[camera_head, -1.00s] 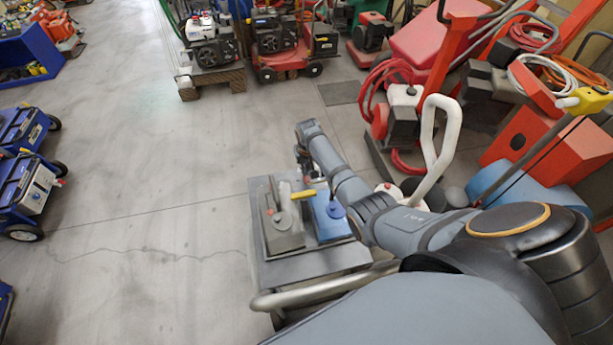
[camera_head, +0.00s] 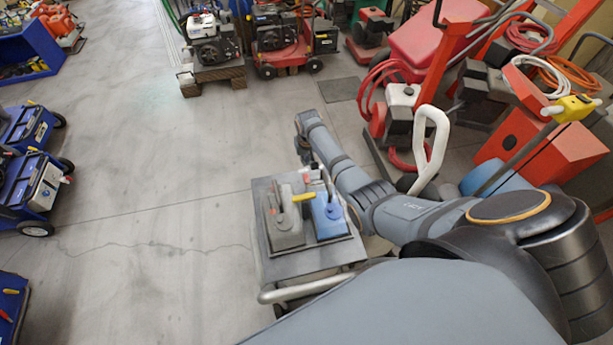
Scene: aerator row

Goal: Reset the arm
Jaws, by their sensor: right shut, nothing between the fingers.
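My right arm (camera_head: 400,212) reaches in from the right and extends over the far right side of a small grey cart (camera_head: 262,222). My right gripper (camera_head: 304,150) is at the arm's far end, beyond the cart's back edge, small and partly hidden by my own wrist. It is shut and empty. On the cart stand a grey device (camera_head: 287,228) with a yellow handle and a blue device (camera_head: 328,216) beside it. My left arm and gripper are not in view.
Blue machines (camera_head: 30,185) on wheels stand at the left. Engine machines (camera_head: 280,40) line the back. A white curved handle (camera_head: 432,145), red equipment and hoses crowd the right. The floor (camera_head: 160,160) between is open.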

